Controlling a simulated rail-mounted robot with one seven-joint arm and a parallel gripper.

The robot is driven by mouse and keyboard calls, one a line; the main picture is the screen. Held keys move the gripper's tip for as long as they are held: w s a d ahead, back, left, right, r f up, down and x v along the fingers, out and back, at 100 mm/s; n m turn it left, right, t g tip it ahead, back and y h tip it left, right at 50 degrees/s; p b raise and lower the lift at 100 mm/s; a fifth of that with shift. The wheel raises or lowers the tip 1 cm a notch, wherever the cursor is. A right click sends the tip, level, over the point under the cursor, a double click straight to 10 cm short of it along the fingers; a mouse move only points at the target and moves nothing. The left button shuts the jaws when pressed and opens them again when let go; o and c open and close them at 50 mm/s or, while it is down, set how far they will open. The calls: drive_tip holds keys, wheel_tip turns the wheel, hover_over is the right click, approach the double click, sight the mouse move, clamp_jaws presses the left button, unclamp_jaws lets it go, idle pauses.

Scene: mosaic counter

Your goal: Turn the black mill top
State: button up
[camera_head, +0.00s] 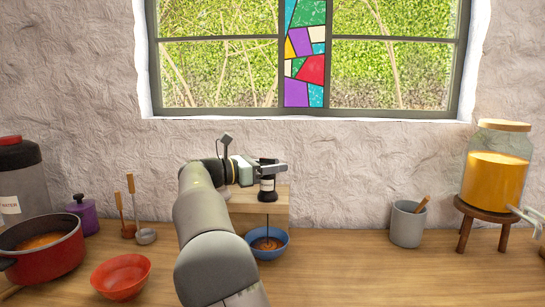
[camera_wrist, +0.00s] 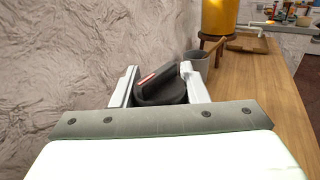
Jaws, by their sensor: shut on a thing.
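The mill (camera_head: 267,184) has a black top and a dark body with a pale label. It is upright at the wooden block (camera_head: 240,200), above a blue bowl (camera_head: 284,246) with brown contents. A thin dark line runs from under the mill down to the bowl. My gripper (camera_head: 272,167) is shut on the black mill top. In the wrist view the black mill top (camera_wrist: 160,92), with a reddish stripe, sits between the two pale fingers of my gripper (camera_wrist: 160,86). My fingers hide part of the top.
A red bowl (camera_head: 121,277), a red pot (camera_head: 60,252) and a purple jar (camera_head: 83,215) stand left. A grey cup (camera_head: 407,227) and an orange-filled dispenser (camera_head: 495,180) on a stool (camera_head: 483,214) stand right. The counter between block and cup is clear.

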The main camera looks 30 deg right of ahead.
drive_tip(key=shift+f, duration=0.15)
drive_tip(key=o, duration=1)
wheel_tip(320, 180, up, 3)
drive_tip(key=shift+r+p, duration=0.15)
drive_tip(key=shift+p, duration=0.4)
drive_tip(key=s+a+r, duration=0.1)
drive_tip(key=s+r, duration=0.2)
drive_tip(key=s, duration=0.1)
drive_tip(key=s+a+r, duration=0.1)
drive_tip(key=s+r, duration=0.2)
drive_tip(key=s, duration=0.2)
drive_tip(key=s+a+r, duration=0.2)
drive_tip(key=s+r, duration=0.1)
drive_tip(key=s, duration=0.1)
drive_tip(key=shift+s+a+r+p, duration=0.1)
drive_tip(key=shift+s+r+p, duration=0.1)
drive_tip(key=shift+r+p, duration=0.15)
